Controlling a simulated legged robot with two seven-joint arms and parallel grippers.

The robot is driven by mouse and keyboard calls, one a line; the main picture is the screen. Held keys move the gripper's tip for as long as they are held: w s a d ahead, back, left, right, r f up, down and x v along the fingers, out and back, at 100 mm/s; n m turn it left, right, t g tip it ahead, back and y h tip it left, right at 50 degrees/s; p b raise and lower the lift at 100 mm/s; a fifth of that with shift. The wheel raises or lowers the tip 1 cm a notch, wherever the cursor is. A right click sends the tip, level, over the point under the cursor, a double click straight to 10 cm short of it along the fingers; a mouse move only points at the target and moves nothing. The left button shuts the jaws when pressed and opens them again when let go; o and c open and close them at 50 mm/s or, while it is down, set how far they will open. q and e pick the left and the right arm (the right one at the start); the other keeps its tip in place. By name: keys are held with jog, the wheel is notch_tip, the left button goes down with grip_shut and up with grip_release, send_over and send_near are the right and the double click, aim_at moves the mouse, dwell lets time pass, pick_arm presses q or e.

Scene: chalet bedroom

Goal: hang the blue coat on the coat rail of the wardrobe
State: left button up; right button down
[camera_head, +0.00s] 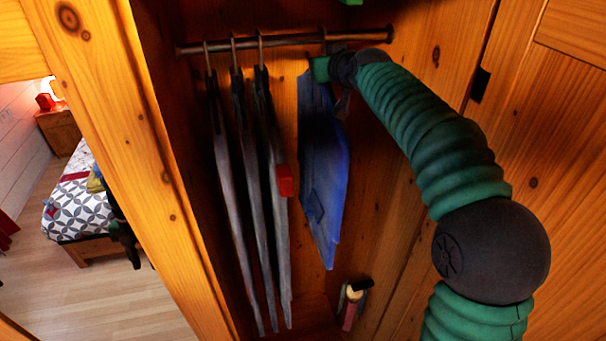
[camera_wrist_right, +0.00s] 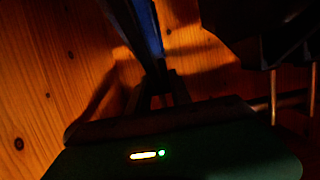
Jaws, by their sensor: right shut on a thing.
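The blue coat (camera_head: 322,170) hangs upright inside the wardrobe, to the right of several other garments. My right gripper (camera_head: 322,68) is at the coat's top, just below the coat rail (camera_head: 290,39), and is shut on the coat's hanger or upper part. A hook (camera_head: 323,38) shows at the rail above it; I cannot tell whether it bears on the rail. In the right wrist view, a blue strip of the coat (camera_wrist_right: 149,28) runs up from the dark fingers (camera_wrist_right: 160,90). My left gripper is not in view.
Grey garments (camera_head: 250,190) hang close together on the left of the rail, one with a red patch (camera_head: 285,180). The wardrobe's side post (camera_head: 165,170) stands at left, its wall at right. Small items (camera_head: 352,303) lie low inside. A bed (camera_head: 85,210) is beyond.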

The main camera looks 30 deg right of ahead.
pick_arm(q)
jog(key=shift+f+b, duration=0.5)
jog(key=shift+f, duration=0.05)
pick_arm(e)
jog(key=shift+s+d, duration=0.2)
jog(key=shift+d, duration=0.9)
